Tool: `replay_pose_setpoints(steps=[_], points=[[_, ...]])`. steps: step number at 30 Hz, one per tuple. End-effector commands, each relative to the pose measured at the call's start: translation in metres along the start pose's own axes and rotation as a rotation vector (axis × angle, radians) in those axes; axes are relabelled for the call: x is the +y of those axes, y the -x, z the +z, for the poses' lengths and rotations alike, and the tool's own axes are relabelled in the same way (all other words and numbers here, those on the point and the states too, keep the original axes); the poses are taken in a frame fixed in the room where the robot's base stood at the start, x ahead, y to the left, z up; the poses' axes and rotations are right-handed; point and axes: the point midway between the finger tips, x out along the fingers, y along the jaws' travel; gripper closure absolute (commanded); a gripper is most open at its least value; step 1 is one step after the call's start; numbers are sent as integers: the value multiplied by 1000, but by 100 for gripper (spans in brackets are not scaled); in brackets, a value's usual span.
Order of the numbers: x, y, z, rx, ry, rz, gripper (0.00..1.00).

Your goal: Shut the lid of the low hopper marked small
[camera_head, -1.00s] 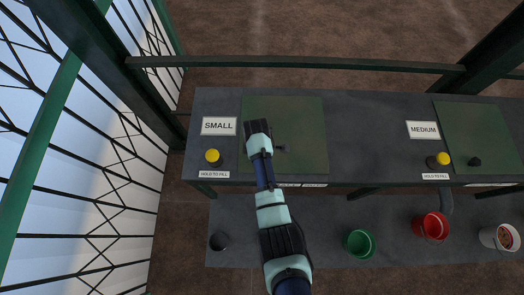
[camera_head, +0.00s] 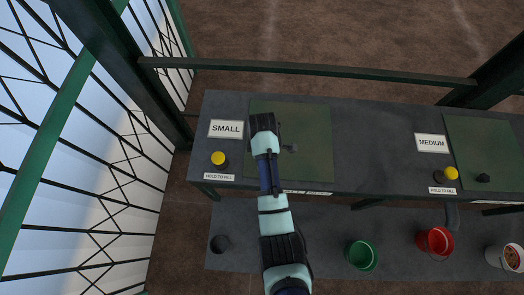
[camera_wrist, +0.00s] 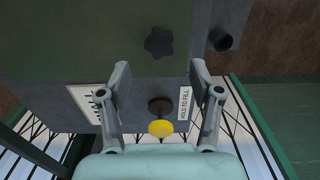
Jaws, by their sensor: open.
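The green lid (camera_head: 312,135) of the hopper marked small lies flat, as far as I can see, in the bench top right of the SMALL sign (camera_head: 226,129). I cannot tell if the lid sits fully down.
A yellow button (camera_head: 218,157) stands above the HOLD TO FILL label left of the lid. A medium hopper lid (camera_head: 485,140) is at right. Green (camera_head: 361,255), red (camera_head: 436,241) and white (camera_head: 505,256) buckets stand on the lower shelf. A dark rail (camera_head: 310,70) runs behind the bench.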

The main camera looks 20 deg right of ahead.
Motion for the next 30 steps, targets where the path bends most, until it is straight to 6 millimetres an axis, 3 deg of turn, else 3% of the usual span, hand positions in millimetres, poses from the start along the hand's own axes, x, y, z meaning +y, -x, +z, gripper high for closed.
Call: replay_pose_setpoints(steps=[3, 9, 30], points=[[1, 29, -1, 1, 0, 5, 35], [0, 57, -1, 1, 1, 0, 35], [0, 67, -6, 10, -38, 40, 35]])
